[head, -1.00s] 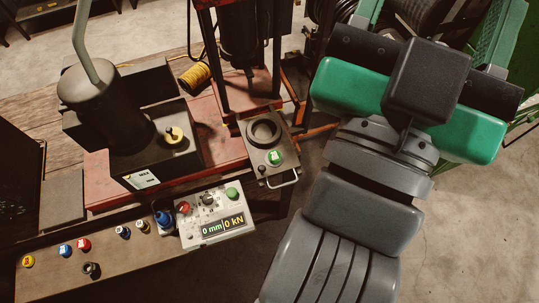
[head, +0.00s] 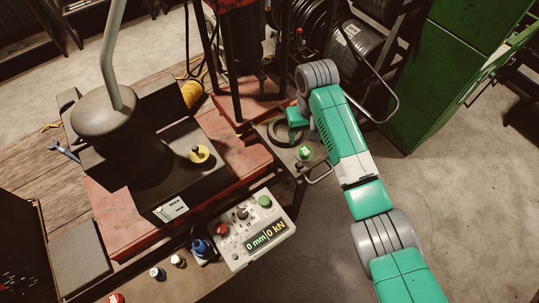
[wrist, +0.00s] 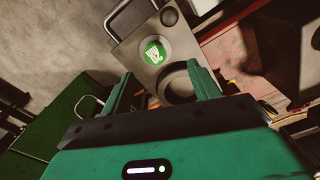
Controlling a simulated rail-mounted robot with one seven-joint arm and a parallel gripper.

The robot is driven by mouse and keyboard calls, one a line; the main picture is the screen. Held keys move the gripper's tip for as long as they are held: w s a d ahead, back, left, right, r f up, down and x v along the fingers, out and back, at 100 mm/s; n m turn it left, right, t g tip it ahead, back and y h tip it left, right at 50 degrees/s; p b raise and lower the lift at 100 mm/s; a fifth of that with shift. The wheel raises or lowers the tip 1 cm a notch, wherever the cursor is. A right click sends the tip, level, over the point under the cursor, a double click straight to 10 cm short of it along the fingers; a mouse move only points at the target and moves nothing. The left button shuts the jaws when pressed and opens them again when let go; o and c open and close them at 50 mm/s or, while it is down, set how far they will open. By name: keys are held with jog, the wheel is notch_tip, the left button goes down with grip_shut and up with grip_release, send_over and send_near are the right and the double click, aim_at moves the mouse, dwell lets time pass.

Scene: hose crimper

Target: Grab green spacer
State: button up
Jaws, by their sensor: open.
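The green spacer (head: 305,153), a round disc with a green top, sits upright on a small grey tray (head: 322,160) at the side of the press. In the wrist view the green spacer (wrist: 155,52) shows white "20 mm" lettering on its top. My gripper (wrist: 163,80) is open and empty, with its two green fingers pointing toward the tray. The spacer lies beyond the fingertips, roughly between their lines, and nothing touches it. In the head view my gripper (head: 299,118) is partly hidden by my wrist, above the tray's far end.
A dark ring (wrist: 182,85) is on the tray beside the spacer, and a wire handle (head: 320,175) sticks out from its edge. The press posts (head: 232,75) stand behind. A control box (head: 255,230) is in front. Hose reels (head: 355,50) and a green cabinet (head: 430,80) stand behind my arm.

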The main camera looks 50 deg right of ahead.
aim_at(305, 151)
jog(key=shift+s+f, duration=0.1)
jog(key=shift+f, duration=0.15)
jog(key=f, duration=0.4)
jog(key=d+f+p, duration=0.1)
jog(key=f, duration=0.1)
jog(key=shift+s+f, duration=0.1)
jog(key=shift+s, duration=0.1)
jog(key=shift+f, duration=0.5)
jog(key=c, duration=1.2)
